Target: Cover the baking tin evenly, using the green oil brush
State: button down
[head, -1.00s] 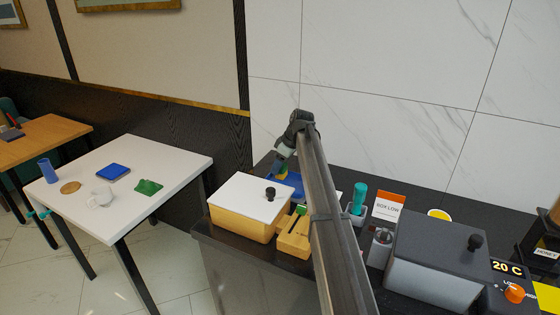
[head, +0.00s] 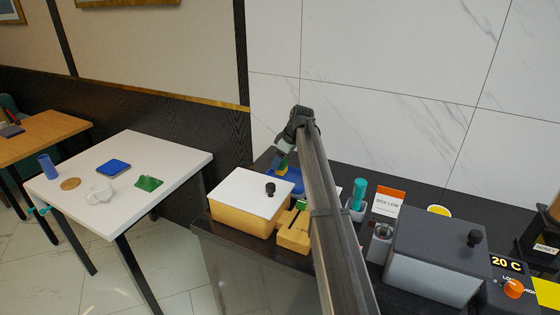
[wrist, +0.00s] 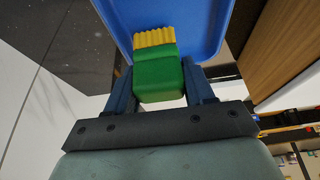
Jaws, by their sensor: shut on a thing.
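The green oil brush (wrist: 158,77) has a green block body and yellow bristles, and sits between the two fingers of my gripper (wrist: 160,88) in the wrist view. My gripper is shut on it. The bristles lie over the blue baking tin (wrist: 205,20), seen from close; whether they touch it I cannot tell. In the head view the blue tin (head: 291,176) is behind the white-lidded box, partly hidden by my arm. My gripper (head: 281,166) is above the tin's left part there.
A wooden box with a white lid (head: 246,190) and a wooden block (head: 294,235) stand in front of the tin. A teal-handled item in a holder (head: 358,195), a sign (head: 388,202) and a grey lidded box (head: 440,240) stand to the right. A white table (head: 120,205) is left.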

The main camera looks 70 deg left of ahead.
jog(key=shift+f, duration=0.6)
dwell(0.7)
jog(key=shift+s+d+r, duration=0.1)
jog(key=shift+s+d, duration=1.2)
jog(key=shift+w+a, duration=0.1)
jog(key=shift+w+a, duration=1.25)
jog(key=shift+d, duration=0.1)
jog(key=shift+w+d+f, duration=0.2)
jog(key=shift+w+d, duration=0.35)
